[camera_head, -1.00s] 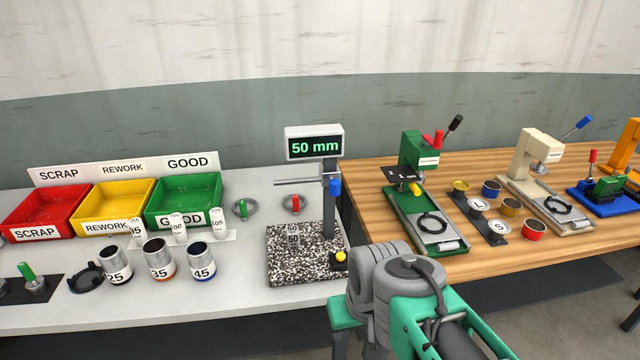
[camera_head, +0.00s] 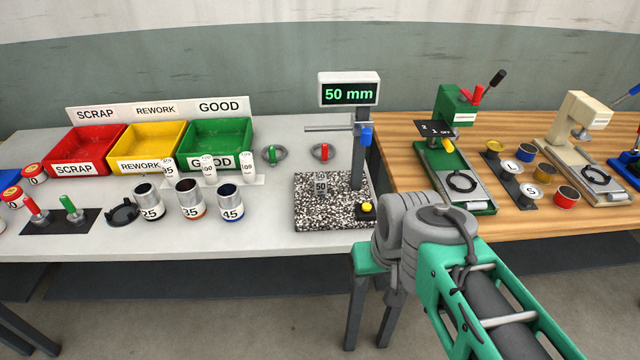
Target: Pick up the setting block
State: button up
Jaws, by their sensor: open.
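The setting block (camera_head: 320,184) is a small, light grey upright block marked 50. It stands on the speckled granite base (camera_head: 308,217) of the height gauge, left of the gauge's column. The gauge display (camera_head: 349,93) reads 50 mm, and a horizontal grey arm (camera_head: 330,128) sits above the block with a clear gap. My own arm, green and grey, comes in from the lower right and ends just in front of the base's right corner. Nothing of mine touches the block.
Red (camera_head: 58,148), yellow (camera_head: 123,145) and green (camera_head: 248,142) bins stand at the back left. Several numbered cups (camera_head: 190,200) stand in front. A yellow button (camera_head: 367,208) is at the base's front right. A green press (camera_head: 455,110) stands on the wooden bench.

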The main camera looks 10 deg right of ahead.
aim_at(320, 180)
jog(key=z, duration=0.85)
jog(key=i, duration=0.6)
jog(key=u, duration=3.45)
